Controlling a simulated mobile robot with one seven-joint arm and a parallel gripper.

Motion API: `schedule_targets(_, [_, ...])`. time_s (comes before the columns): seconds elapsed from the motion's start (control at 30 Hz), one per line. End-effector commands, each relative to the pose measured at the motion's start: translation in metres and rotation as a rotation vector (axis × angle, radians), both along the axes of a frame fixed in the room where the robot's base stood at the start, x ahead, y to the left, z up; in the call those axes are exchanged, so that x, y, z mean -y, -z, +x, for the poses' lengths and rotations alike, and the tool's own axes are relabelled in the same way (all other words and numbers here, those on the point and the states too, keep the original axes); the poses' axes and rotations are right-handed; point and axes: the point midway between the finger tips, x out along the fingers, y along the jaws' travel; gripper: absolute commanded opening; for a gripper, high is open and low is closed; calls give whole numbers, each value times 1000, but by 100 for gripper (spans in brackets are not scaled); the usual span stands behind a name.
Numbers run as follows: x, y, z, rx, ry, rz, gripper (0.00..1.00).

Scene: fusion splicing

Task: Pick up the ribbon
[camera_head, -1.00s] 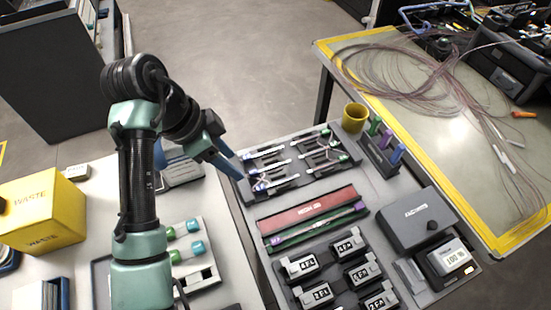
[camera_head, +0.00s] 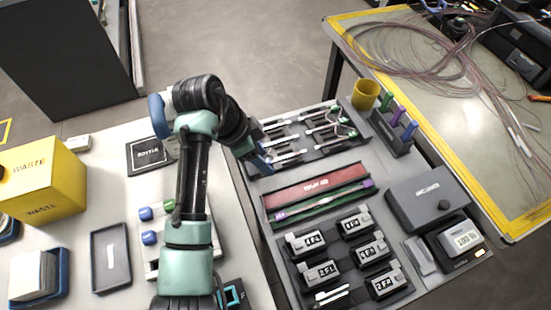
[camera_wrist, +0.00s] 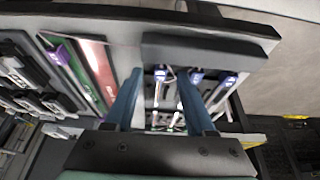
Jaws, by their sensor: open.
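No single thing is clearly marked as the ribbon. A dark tray (camera_head: 330,147) at the back of the right bench holds several thin white pieces (camera_head: 318,117) with pale looping strands at their right side. In the wrist view, white rods (camera_wrist: 157,98) with purple ends lie in the tray. My gripper (camera_head: 264,163) is at the tray's left end, blue fingers pointing down. In the wrist view my gripper (camera_wrist: 160,74) is open, with one or two rods showing between its fingers. Nothing is held; I cannot tell whether the fingers touch a rod.
A red and green case (camera_head: 318,190) lies in front of the tray, then several labelled grey blocks (camera_head: 323,272). A yellow cup (camera_head: 365,94) and a coloured tool holder (camera_head: 392,135) stand to the right. A grey machine (camera_head: 428,197) is at front right. A yellow waste bin (camera_head: 45,182) stands far left.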

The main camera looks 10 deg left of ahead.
Motion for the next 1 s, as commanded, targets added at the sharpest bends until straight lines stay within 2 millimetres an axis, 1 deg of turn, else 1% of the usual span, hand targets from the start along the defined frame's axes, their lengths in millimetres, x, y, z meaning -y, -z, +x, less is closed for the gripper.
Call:
schedule_targets(0.07, [1,3,1,0,0,0,55])
schedule_targets(0.23, [1,3,1,2,1,0,55])
schedule_targets(0.27, [1,3,1,1,0,0,53])
schedule_targets(0.3, [1,3,1,1,0,0,46])
schedule_targets(0.47, [1,2,1,1,0,0,17])
schedule_targets(0.5, [1,2,1,1,0,0,10])
schedule_targets(0.57, [1,2,1,1,0,0,0])
schedule_targets(0.87, [1,1,1,2,1,0,0])
schedule_targets(0.97, [1,-9,1,3,1,1,0])
schedule_targets(1.0, [1,-15,2,5,1,1,0])
